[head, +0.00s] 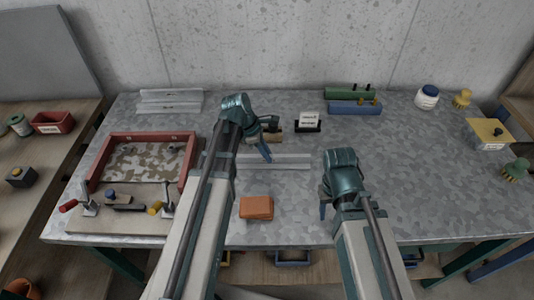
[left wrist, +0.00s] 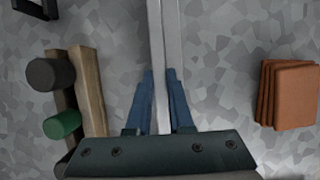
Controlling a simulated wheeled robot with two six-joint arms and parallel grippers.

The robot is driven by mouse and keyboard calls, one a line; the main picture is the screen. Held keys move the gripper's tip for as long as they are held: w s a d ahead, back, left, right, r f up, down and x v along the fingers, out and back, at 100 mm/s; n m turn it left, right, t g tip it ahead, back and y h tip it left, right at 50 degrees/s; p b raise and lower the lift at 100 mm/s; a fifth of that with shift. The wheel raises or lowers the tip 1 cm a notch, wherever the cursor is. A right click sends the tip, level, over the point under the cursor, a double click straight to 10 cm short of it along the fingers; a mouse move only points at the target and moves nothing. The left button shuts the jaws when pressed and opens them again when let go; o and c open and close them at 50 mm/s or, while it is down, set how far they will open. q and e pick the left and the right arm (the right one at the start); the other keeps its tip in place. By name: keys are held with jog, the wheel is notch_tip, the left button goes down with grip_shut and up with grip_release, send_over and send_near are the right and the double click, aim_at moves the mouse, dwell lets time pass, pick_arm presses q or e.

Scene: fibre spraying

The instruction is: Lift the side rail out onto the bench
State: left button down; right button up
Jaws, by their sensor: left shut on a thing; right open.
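A long pale grey metal rail (head: 285,161) with a lengthwise ridge lies along the middle of the bench. In the left wrist view the rail (left wrist: 165,40) runs up between the blue fingers of my left gripper (left wrist: 160,85), which is shut on it. In the head view my left gripper (head: 264,150) is at the rail's left part, and my arm hides its left end. I cannot tell whether the rail touches the bench (head: 420,180). The red-framed mould (head: 152,135) with a camouflage-patterned panel stands at left. My right gripper (head: 325,204) is open and empty over the bench.
More grey rails (head: 170,101) lie at the back left. An orange stack (head: 256,208) is in front of the held rail. A wooden tool (left wrist: 90,95) lies beside it. Green and blue blocks (head: 354,107) and a small sign (head: 309,120) stand behind. The right middle of the bench is clear.

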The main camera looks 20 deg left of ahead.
pick_arm(q)
jog(key=c, duration=0.7)
grip_release()
jog(key=p+v, duration=1.2)
jog(key=v, duration=0.1)
jog(key=shift+s+a+r+p, duration=0.1)
jog(key=shift+a+r+p, duration=0.1)
jog(key=shift+r+p, duration=0.15)
pick_arm(e)
notch_tip(320, 180, up, 13)
pick_arm(q)
jog(key=shift+f, duration=0.1)
pick_arm(e)
jog(key=shift+f, duration=0.15)
